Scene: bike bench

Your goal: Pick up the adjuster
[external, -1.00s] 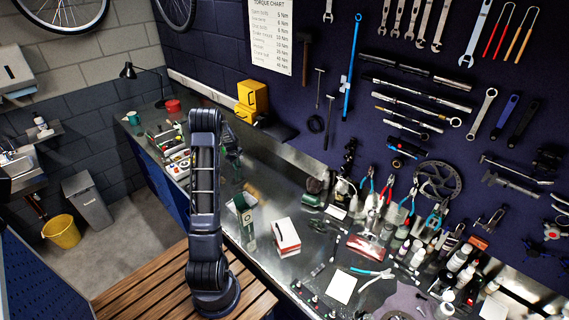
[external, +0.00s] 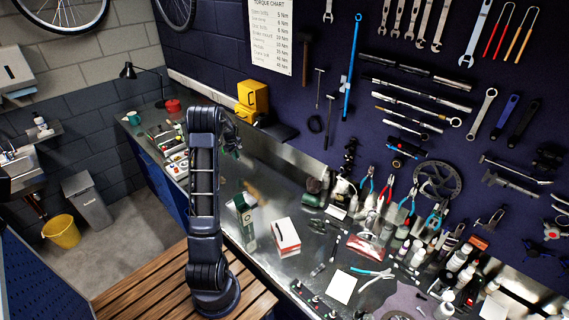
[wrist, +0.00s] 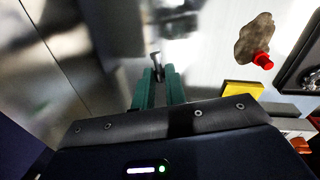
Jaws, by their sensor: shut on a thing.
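The adjuster (wrist: 156,62) is a small grey metal piece between the tips of my green gripper fingers in the wrist view. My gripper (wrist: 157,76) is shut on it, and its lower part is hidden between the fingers. In the external view my gripper (external: 234,151) is above the bench, to the right of the tray of small parts, partly hidden behind my arm. The adjuster is too small to make out there.
A tray of small parts (external: 174,160) lies to the left. A yellow cabinet (external: 252,97) stands behind. A green-and-white box (external: 244,215) and a red-and-white box (external: 286,236) stand nearer the front.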

